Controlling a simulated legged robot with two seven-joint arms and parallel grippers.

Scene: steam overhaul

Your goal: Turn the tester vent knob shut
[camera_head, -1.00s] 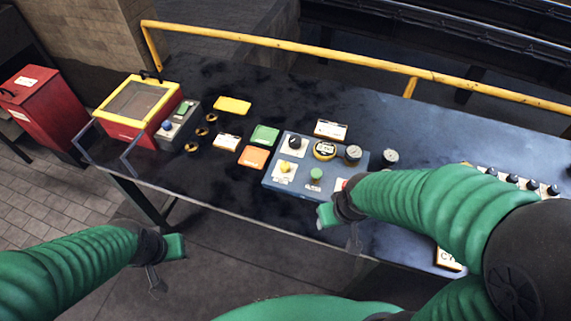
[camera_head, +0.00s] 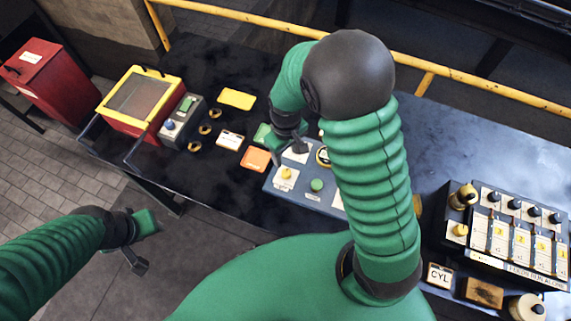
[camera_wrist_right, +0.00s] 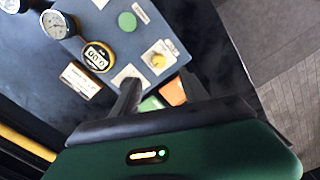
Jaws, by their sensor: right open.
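The tester is a blue-grey panel (camera_head: 322,197) on the table, also in the right wrist view (camera_wrist_right: 105,22). It carries a yellow knob (camera_head: 286,173) on a white label, a green button (camera_head: 317,185) and a round counter (camera_wrist_right: 97,57). A black knob seen earlier at its upper left is now hidden behind my right gripper (camera_head: 292,145). The yellow knob (camera_wrist_right: 157,60) is clear of the fingers. My right gripper is open over that upper-left corner; contact cannot be told. I cannot read which knob is the vent. My left gripper (camera_head: 141,245) hangs before the table, away from the tester.
Orange (camera_head: 256,159) and green (camera_wrist_right: 150,104) blocks lie beside the tester. A gauge (camera_wrist_right: 57,25) stands on its far side. A red box with yellow frame (camera_head: 139,98) is at left, a numbered switch panel (camera_head: 480,262) at right. A yellow rail (camera_head: 430,68) runs behind.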

